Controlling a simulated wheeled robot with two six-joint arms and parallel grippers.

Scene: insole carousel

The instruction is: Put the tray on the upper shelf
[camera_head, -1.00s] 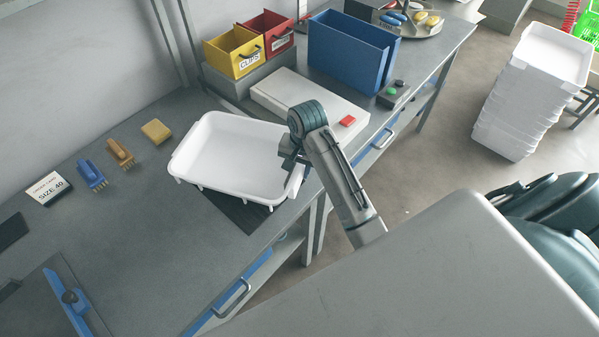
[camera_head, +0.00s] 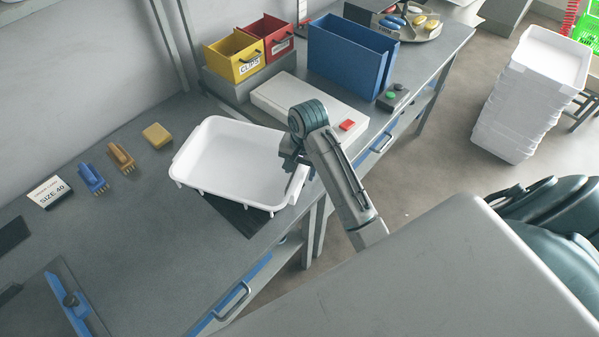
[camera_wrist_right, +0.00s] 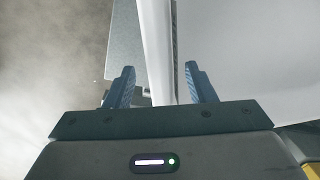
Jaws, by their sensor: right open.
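The white tray (camera_head: 236,160) stands upright and empty on the grey workbench, partly over a dark mat (camera_head: 236,216). My right gripper (camera_head: 293,168) is at the tray's right rim, seen from the side in the head view. In the right wrist view, my right gripper (camera_wrist_right: 162,88) is open, with a blue-grey finger on each side of the white tray wall (camera_wrist_right: 155,45). Gaps show between the wall and both fingers. My left gripper is not in view. No upper shelf can be made out for certain.
A white box (camera_head: 290,103) with a red button (camera_head: 347,125), a blue bin (camera_head: 345,60), and yellow (camera_head: 233,57) and red (camera_head: 268,38) bins stand behind the tray. Brushes (camera_head: 92,178) and a sponge (camera_head: 157,136) lie left. Stacked white trays (camera_head: 515,110) stand at right.

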